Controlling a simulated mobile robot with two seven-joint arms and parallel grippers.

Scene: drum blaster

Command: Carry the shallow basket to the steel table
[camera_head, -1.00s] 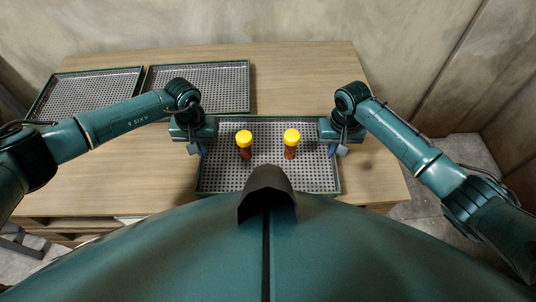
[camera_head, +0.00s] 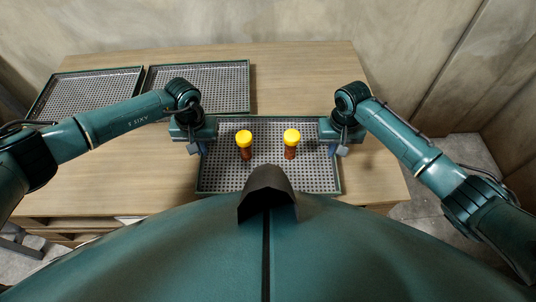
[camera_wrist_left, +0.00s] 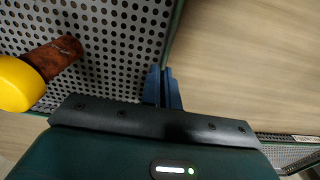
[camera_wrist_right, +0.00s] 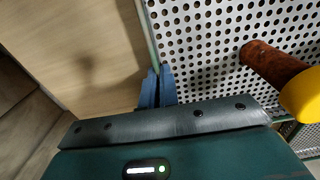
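The shallow basket (camera_head: 222,178), a perforated metal tray with a green rim, lies level in front of me over the wooden table. It holds two brown bottles with yellow caps, a left one (camera_head: 244,145) and a right one (camera_head: 291,144), both upright. My left gripper (camera_head: 203,149) is at its left rim; in the left wrist view the blue fingers (camera_wrist_left: 163,88) are close together on the rim. My right gripper (camera_head: 335,149) is at its right rim, its blue fingers (camera_wrist_right: 157,88) likewise closed on it. I cannot tell whether the basket touches the table. No steel table shows.
Two similar trays, a far-left one (camera_head: 85,92) and a middle one (camera_head: 200,84), lie empty at the back left of the wooden table (camera_head: 300,80). A concrete wall stands behind. Bare wood is free at the back right and left of the basket.

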